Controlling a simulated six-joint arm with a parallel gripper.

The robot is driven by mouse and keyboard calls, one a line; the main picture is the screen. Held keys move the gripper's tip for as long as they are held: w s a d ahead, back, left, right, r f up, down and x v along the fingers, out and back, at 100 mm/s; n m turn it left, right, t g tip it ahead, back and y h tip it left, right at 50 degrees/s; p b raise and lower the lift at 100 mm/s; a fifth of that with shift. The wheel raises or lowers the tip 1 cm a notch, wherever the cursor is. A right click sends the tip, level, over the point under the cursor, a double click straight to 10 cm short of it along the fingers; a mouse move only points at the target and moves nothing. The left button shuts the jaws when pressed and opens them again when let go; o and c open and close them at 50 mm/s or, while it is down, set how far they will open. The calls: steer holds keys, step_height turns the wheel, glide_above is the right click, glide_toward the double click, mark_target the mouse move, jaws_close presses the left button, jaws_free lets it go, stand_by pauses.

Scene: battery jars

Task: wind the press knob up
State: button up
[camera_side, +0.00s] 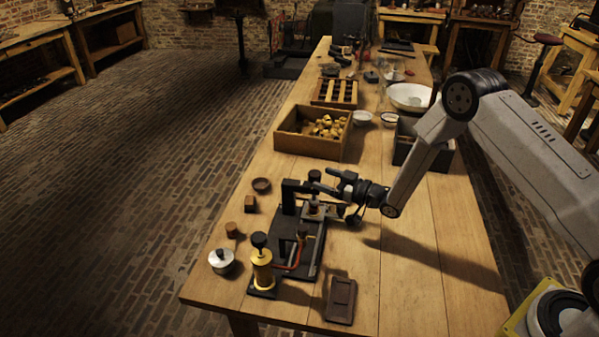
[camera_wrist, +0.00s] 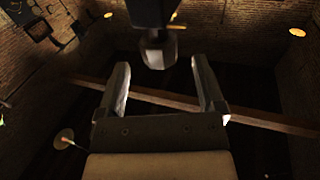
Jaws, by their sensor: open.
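The press (camera_side: 290,195) has a black upright frame on a dark base plate, on the near part of the wooden table. A round dark knob (camera_side: 315,176) shows at its top, right beside my gripper (camera_side: 322,186), which reaches in from the right, roughly level. In the wrist view my gripper (camera_wrist: 160,82) is open, its two fingers apart with nothing between them. A dark block with a small grey end piece (camera_wrist: 158,54) shows just past the fingertips, roughly centred. I cannot tell whether a finger touches the knob, and the press's lower parts are partly hidden.
A brass cylinder (camera_side: 262,272) with a black top knob and a red pipe stands at the plate's near end. A lidded pot (camera_side: 222,262), small wooden blocks and a dark tray (camera_side: 340,300) lie around it. A wooden box (camera_side: 290,143) of yellowish pieces stands behind.

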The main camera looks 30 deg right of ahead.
mark_target(311, 172)
steer(key=shift+v, duration=1.2)
steer(key=shift+w+a, duration=0.1)
steer(key=shift+a, duration=0.05)
steer(key=shift+w+a+m+t+h, duration=0.1)
steer(key=shift+a+m+t+h, duration=0.25)
steer(key=shift+m+h, duration=0.3)
steer(key=shift+a+m+t+h, duration=0.35)
steer(key=shift+m+h, duration=0.1)
steer(key=shift+h, duration=0.4)
steer(key=shift+a+m+h, duration=0.2)
steer(key=shift+m+h, duration=0.5)
steer(key=shift+h, duration=0.3)
steer(key=shift+s+a+f+m+h, duration=0.1)
steer(key=shift+s+m+h, duration=0.35)
steer(key=shift+h, duration=0.45)
steer(key=shift+w, duration=0.15)
steer(key=shift+w+a, duration=0.2)
steer(key=shift+w, duration=3.6)
